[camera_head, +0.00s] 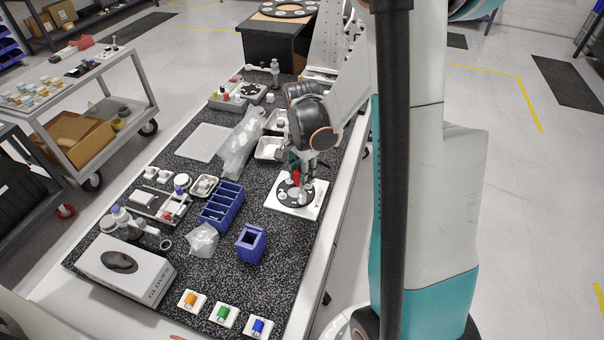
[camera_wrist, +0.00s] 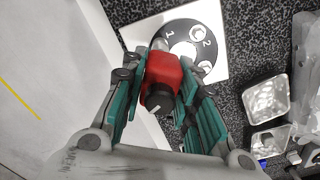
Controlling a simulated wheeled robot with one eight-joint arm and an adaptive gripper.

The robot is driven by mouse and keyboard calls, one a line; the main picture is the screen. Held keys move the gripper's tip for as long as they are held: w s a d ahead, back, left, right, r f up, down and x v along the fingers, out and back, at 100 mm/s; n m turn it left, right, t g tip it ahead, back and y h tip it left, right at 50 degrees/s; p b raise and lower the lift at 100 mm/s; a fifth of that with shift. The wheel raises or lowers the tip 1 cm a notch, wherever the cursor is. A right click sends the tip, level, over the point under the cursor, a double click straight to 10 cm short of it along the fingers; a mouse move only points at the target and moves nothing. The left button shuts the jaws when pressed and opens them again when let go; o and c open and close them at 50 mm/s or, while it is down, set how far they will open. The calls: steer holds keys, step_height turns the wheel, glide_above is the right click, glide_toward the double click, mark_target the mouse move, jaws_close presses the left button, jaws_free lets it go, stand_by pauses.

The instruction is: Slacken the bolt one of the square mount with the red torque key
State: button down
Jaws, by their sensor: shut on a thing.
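The square mount (camera_head: 317,203) is a white plate with a black disc and several silver bolts, lying on the speckled table. It also shows in the wrist view (camera_wrist: 141,33), with the numbers 1 and 2 readable. My gripper (camera_head: 300,168) is above the mount; in the wrist view (camera_wrist: 165,72) its teal fingers are shut on the red torque key (camera_wrist: 162,76). The key's far end is at bolt one (camera_wrist: 159,44), beside the number 1. The key partly hides this spot, so I cannot tell whether it is seated. Bolt two (camera_wrist: 198,33) is clear of the key.
A blue open box (camera_head: 251,243) and a blue divided bin (camera_head: 222,206) stand left of the mount. Silver trays (camera_head: 269,149) and a plastic bag (camera_head: 240,142) lie behind it. A glove box (camera_head: 125,270) and small coloured fixtures (camera_head: 227,315) are at the front.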

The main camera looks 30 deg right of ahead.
steer(key=shift+f+b, duration=0.8)
stand_by(0.4)
steer(key=shift+n+b, duration=0.7)
steer(key=shift+n, duration=2)
steer(key=shift+n+b, duration=0.6)
steer(key=shift+n, duration=2)
steer(key=shift+n+b, duration=0.35)
steer(key=shift+n, duration=1.35)
steer(key=shift+n+b, duration=0.35)
steer(key=shift+n, duration=1.55)
steer(key=shift+n+b, duration=0.5)
steer(key=shift+n, duration=3.1)
